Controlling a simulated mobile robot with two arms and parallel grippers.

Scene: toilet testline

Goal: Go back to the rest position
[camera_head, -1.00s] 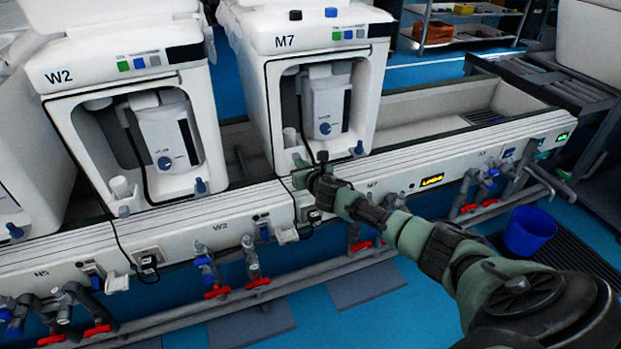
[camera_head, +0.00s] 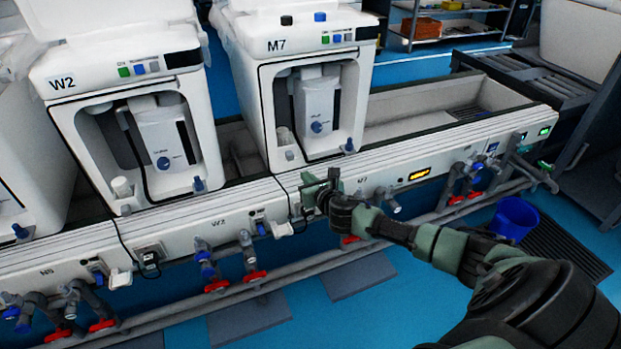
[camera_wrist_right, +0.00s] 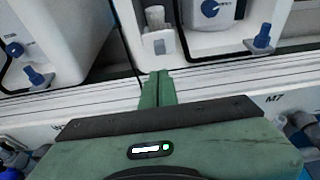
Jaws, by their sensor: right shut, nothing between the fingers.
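My right gripper (camera_head: 318,190) is in front of the bench rail, just below the M7 unit (camera_head: 318,110). In the right wrist view its green fingers (camera_wrist_right: 157,88) are pressed together, with nothing between them. They point toward the rail and the white cup (camera_wrist_right: 155,18) at the M7 unit's left corner. My right arm comes in from the lower right of the head view. My left gripper is not in view.
The W2 unit (camera_head: 130,120) stands left of M7 on the same bench. Pipes with blue fittings and red valve handles (camera_head: 216,286) run below the rail. A blue bucket (camera_head: 513,218) stands at the right. An open trough (camera_head: 420,100) lies right of M7.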

